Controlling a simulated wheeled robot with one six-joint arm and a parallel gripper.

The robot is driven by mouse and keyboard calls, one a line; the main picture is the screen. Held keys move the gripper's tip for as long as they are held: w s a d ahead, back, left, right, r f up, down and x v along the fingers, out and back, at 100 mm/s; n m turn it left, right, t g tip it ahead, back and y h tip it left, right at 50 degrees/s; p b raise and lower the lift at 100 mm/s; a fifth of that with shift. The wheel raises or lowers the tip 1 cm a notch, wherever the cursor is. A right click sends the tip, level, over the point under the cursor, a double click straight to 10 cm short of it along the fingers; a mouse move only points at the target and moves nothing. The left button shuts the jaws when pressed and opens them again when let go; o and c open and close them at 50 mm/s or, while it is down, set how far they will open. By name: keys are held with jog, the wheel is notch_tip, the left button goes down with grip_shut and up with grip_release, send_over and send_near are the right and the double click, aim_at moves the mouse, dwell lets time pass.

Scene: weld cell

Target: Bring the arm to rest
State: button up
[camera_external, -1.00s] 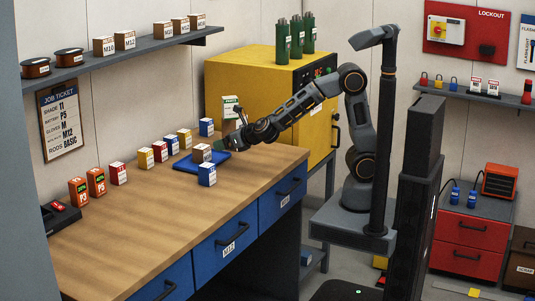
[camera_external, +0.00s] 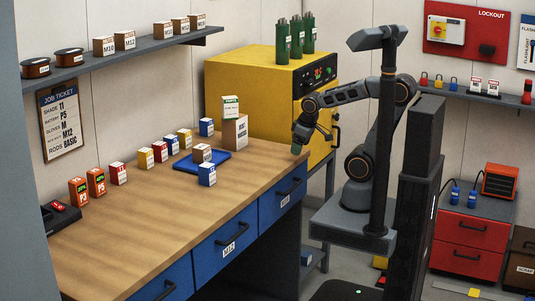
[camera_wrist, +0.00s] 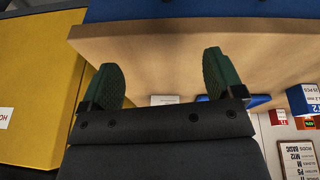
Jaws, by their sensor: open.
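My arm is folded back above its base, with the elbow raised beside the column. My gripper (camera_external: 300,148) hangs near the right end of the workbench (camera_external: 140,225), in front of the yellow cabinet (camera_external: 262,85). In the wrist view its two green-padded fingers (camera_wrist: 166,80) stand wide apart with nothing between them. The bench edge (camera_wrist: 160,45) lies beyond the fingers there.
A blue tray (camera_external: 220,168) on the bench has small boxes on and near it. A green-and-white box (camera_external: 231,106) sits atop a larger box (camera_external: 235,132) close to the gripper. Several cartons line the bench's back. The front of the benchtop is clear.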

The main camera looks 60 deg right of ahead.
jog(key=shift+s+a+m+y, duration=0.3)
jog(key=shift+m+y, duration=0.1)
jog(key=shift+m, duration=0.2)
notch_tip(320, 180, up, 6)
jog(key=p, duration=0.5)
jog(key=shift+f, duration=0.15)
